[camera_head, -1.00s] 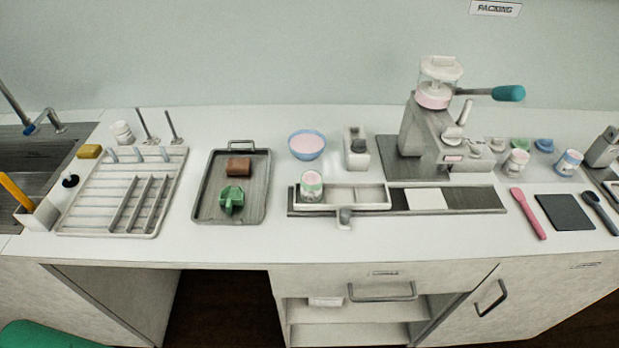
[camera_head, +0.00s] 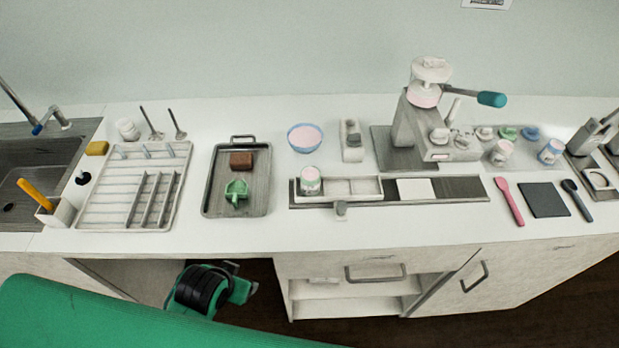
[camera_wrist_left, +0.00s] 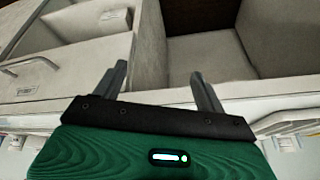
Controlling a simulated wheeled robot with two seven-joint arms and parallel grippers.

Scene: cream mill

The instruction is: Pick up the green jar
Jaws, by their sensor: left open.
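My right gripper is not in view.
A grey tray (camera_head: 209,200) with a brown block and a green scoop-like object lies left of the jar. A blue bowl (camera_head: 305,148) and a machine (camera_head: 421,110) stand behind. Pink-banded (camera_head: 501,153) and blue-banded (camera_head: 550,151) jars stand right. The counter's front strip is clear.

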